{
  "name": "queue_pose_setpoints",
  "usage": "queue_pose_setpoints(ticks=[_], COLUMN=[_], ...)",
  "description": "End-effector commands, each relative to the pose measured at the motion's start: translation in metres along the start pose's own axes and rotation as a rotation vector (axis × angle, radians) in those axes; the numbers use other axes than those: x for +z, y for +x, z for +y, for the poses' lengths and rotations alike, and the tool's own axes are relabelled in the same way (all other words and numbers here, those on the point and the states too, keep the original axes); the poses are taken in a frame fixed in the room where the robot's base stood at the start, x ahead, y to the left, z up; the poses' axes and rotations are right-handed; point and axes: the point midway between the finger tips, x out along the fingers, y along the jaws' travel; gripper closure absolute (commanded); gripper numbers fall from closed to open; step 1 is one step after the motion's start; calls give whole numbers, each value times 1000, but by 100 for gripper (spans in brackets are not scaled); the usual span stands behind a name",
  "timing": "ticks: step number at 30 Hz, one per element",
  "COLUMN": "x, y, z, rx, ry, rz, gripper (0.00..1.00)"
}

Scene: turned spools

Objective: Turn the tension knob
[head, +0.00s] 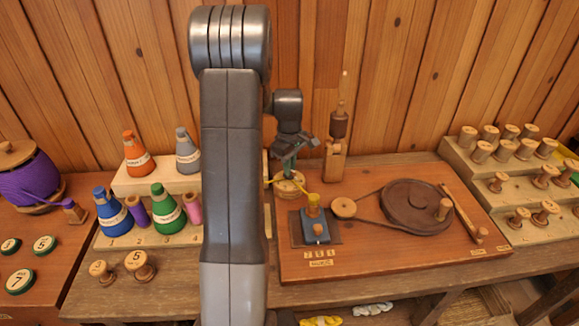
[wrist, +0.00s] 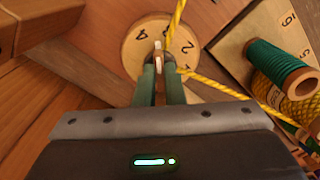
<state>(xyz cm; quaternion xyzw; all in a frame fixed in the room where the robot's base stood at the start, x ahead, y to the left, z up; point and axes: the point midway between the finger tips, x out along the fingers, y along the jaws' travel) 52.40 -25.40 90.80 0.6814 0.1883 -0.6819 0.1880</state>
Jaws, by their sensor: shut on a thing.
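The tension knob (head: 291,190) is a round, pale wooden dial on the reddish-brown board, behind the small blue block. In the wrist view its numbered face (wrist: 133,52) shows, with 4 at the upper left and 2 at the right. My gripper (head: 288,171) points down over it. In the wrist view the green fingers of my gripper (wrist: 160,66) are closed at the middle of the dial, on a narrow upright part of the knob. The fingers hide part of the face. A yellow cord passes close beside the fingers.
A blue block (head: 314,229) with a yellow top stands in front of the knob. The dark wheel (head: 408,205) and its belt lie to the right. A spindle post (head: 335,160) rises behind. Thread cones, such as the green one (head: 166,206), stand left, partly behind my arm.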

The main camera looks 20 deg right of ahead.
Motion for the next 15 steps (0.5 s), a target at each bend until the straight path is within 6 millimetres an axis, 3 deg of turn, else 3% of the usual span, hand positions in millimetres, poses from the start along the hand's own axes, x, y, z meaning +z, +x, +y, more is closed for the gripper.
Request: queue_pose_setpoints(ticks=[15], x=[0], y=[-1], z=[1], rx=[3], ry=[-405], rz=[1], gripper=[100])
